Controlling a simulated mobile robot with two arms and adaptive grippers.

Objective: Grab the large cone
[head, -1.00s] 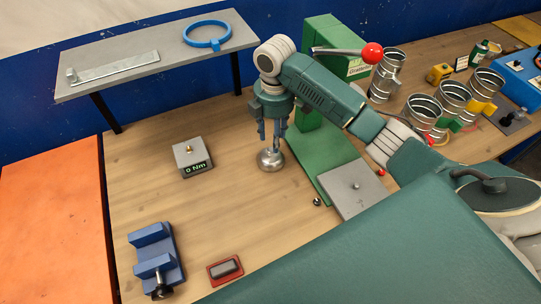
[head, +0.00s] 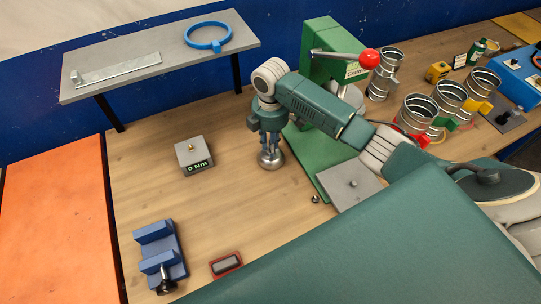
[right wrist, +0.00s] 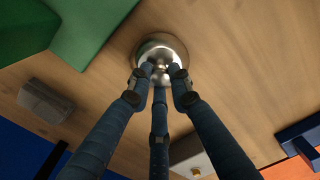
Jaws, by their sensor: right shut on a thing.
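The large cone (head: 270,159) is a shiny silver metal piece with a wide round base, seen on the wooden bench near the middle of the head view. It also shows in the right wrist view (right wrist: 162,48), base outward against the wood. My right gripper (head: 270,146) points down with its blue-grey fingers closed on the cone's narrow upper part. In the right wrist view the fingertips (right wrist: 158,76) meet around that top, partly hiding it. The cone appears to rest on the bench. My left gripper is in neither view.
A green press (head: 335,55) with a red-knobbed lever and a grey plate (head: 348,184) stand to the right. A torque block (head: 193,154) is left of the cone. A blue vise (head: 160,252) is front left, and a grey shelf (head: 150,60) is behind.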

